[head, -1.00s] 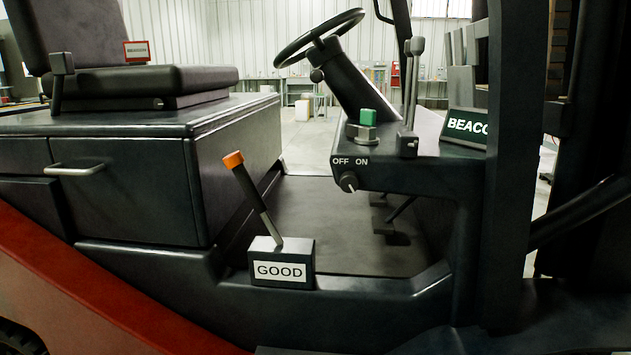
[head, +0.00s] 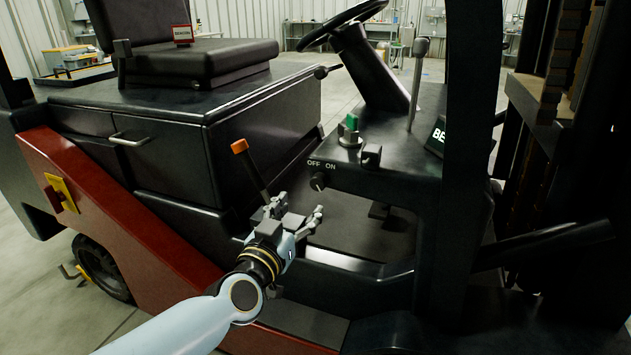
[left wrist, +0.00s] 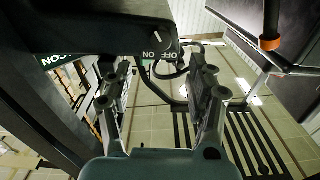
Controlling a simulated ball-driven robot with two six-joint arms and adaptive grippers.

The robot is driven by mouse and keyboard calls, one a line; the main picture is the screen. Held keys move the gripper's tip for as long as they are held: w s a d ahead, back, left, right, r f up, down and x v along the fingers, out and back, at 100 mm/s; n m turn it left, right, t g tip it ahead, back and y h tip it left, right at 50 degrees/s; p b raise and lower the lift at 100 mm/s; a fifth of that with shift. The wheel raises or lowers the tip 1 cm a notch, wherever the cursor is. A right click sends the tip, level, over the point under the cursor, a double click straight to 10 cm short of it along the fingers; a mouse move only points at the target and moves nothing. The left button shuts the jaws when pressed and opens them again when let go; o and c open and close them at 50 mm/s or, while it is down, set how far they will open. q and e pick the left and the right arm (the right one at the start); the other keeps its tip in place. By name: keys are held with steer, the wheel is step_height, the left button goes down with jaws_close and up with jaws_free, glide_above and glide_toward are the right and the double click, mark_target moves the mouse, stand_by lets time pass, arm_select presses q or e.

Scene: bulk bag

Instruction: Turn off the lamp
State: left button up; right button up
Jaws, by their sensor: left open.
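A small black rotary knob (head: 317,181) sits on the front face of the dark dashboard, just under the white OFF and ON marks. It also shows in the left wrist view (left wrist: 165,68), upside down, beyond the fingers. No lamp itself is visible. My right gripper is out of view.
An orange-tipped lever (head: 240,147) stands left of my gripper. A green button (head: 351,122) and a grey lever (head: 417,80) are on top of the dashboard. A thick black post (head: 463,170) stands at right. The seat (head: 200,65) is at the back left.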

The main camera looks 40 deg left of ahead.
mark_target(317, 186)
arm_select(q)
steer(key=b+x, duration=0.1)
steer(key=x, duration=0.7)
steer(key=shift+f, duration=0.15)
steer(key=shift+w+a, duration=0.15)
steer(key=shift+w, duration=0.4)
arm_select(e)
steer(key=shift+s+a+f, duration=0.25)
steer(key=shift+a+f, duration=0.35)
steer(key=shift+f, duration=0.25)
arm_select(q)
steer(key=c, duration=1.1)
steer(key=shift+c, duration=0.2)
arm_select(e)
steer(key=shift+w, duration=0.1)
